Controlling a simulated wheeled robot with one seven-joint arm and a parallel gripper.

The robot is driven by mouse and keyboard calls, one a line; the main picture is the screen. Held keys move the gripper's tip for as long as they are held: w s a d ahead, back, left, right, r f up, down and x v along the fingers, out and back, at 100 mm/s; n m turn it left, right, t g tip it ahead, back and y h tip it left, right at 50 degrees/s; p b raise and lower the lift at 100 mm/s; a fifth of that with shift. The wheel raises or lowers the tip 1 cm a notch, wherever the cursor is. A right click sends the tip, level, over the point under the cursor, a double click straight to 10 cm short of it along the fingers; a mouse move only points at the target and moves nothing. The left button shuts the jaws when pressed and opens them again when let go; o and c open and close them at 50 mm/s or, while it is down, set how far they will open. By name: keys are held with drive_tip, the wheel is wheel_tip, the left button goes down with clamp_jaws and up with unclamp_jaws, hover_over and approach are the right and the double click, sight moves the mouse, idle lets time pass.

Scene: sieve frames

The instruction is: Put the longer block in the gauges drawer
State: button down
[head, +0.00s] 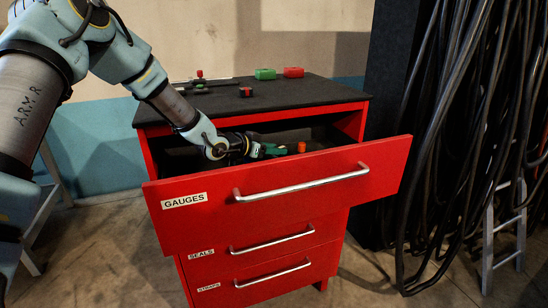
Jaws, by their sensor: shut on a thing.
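The gauges drawer (380,175) is the top drawer of a red cabinet, and it is pulled open. My gripper (262,150) reaches down into it from the left, behind the drawer front. It is shut on a green block (276,151), which shows just past the fingers at the level of the drawer's rim. Part of this block is hidden, so I cannot tell its full length or whether it touches the drawer floor.
An orange-red upright piece (301,147) stands in the drawer, right of my gripper. A red-knobbed fitting (200,80) and a small red-and-black piece (246,91) are on the black cabinet top (310,93). The seals and straps drawers are shut. Black cables (465,130) hang at the right.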

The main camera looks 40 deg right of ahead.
wheel_tip(320, 180, down, 4)
drive_tip(key=shift+r+p, duration=0.25)
drive_tip(key=shift+p, duration=0.2)
drive_tip(key=shift+f+b, duration=0.55)
drive_tip(key=shift+b, duration=0.05)
drive_tip(key=shift+c, duration=1.9)
unclamp_jaws()
